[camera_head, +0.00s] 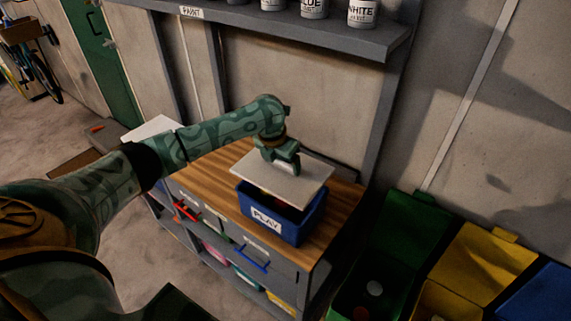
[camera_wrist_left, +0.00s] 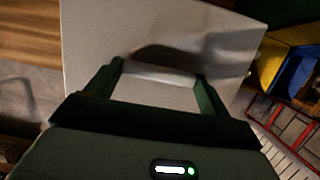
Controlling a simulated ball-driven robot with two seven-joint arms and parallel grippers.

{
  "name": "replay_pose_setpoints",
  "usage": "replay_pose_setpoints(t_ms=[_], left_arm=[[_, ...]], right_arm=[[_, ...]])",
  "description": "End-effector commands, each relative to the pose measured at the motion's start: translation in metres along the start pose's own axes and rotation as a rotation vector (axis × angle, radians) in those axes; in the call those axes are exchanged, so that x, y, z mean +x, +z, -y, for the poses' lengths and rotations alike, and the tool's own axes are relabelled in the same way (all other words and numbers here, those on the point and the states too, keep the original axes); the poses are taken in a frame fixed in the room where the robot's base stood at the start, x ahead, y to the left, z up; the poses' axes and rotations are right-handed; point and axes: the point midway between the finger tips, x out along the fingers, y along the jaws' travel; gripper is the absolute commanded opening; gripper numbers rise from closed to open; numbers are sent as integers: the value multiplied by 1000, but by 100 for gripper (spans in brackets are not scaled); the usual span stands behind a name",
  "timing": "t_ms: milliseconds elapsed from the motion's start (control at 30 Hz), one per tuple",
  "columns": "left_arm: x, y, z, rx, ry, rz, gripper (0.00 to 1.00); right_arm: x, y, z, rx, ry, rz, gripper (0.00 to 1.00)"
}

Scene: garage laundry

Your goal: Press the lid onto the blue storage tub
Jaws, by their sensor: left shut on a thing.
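The blue storage tub (camera_head: 272,224) stands on the wooden bench top, with a white "PLAY" label on its front. The light grey lid (camera_head: 306,184) is over the tub, tilted, with a dark gap along the front where the tub's inside shows. My left gripper (camera_head: 285,166) is above the lid, shut on its handle. In the left wrist view the green fingers of my left gripper (camera_wrist_left: 158,84) are at either end of the pale handle bar, and the lid (camera_wrist_left: 110,30) fills much of the picture. My right gripper is not in view.
The wooden bench top (camera_head: 215,167) has free room left of the tub. A grey shelf with paint cans (camera_head: 362,12) is above, on the wall. Green, yellow (camera_head: 480,262) and blue bins stand on the right. Drawers (camera_head: 262,258) are below the bench top.

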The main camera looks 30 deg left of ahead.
Motion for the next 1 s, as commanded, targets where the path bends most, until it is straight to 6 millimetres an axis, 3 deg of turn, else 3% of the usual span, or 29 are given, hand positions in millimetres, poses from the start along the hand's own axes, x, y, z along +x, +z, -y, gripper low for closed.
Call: replay_pose_setpoints(t_ms=[267,700,1000], left_arm=[[8,-2,1,28,-8,1,58],[49,-13,1,28,-8,0,58],[61,-17,1,27,-8,0,58]], right_arm=[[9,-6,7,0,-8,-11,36],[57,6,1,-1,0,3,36],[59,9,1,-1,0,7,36]])
